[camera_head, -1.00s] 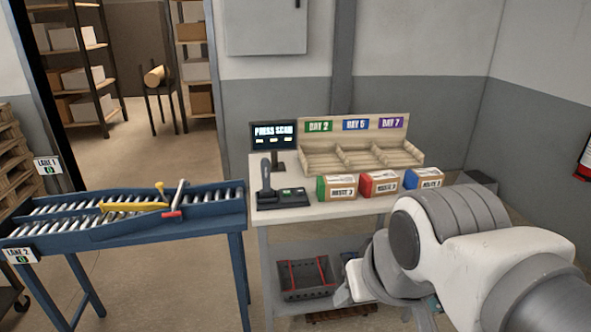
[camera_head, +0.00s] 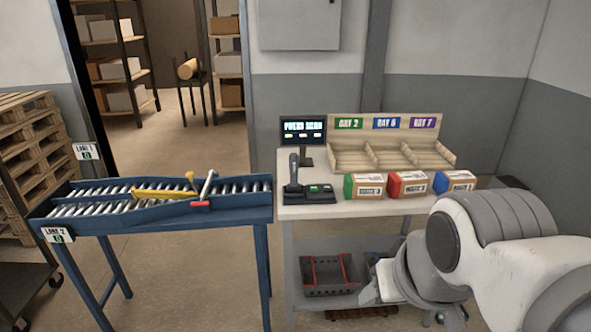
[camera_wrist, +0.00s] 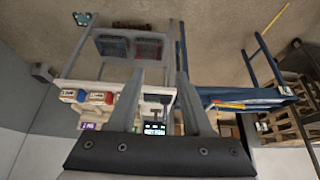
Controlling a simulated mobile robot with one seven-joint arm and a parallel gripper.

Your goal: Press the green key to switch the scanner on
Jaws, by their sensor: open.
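The green key (camera_head: 314,188) is on the dark base of the scanner (camera_head: 294,172), which stands at the left front of the worktable (camera_head: 340,208). The scanner's dark handle rises upright on the left of that base. A small monitor (camera_head: 303,131) behind it shows lit text, seemingly "PRESS SCAN"; the monitor also shows upside down in the wrist view (camera_wrist: 154,128). My gripper (camera_wrist: 159,76) is open with nothing between its fingers, apart from the scanner. The key cannot be made out in the wrist view. My arm fills the lower right of the head view.
Three boxes, green (camera_head: 364,186), red (camera_head: 408,185) and blue (camera_head: 454,182), line the table's front edge right of the scanner. A wooden sorter (camera_head: 390,155) stands behind them. A blue roller conveyor (camera_head: 165,212) with tools is left. A dark crate (camera_head: 330,275) sits on the lower shelf.

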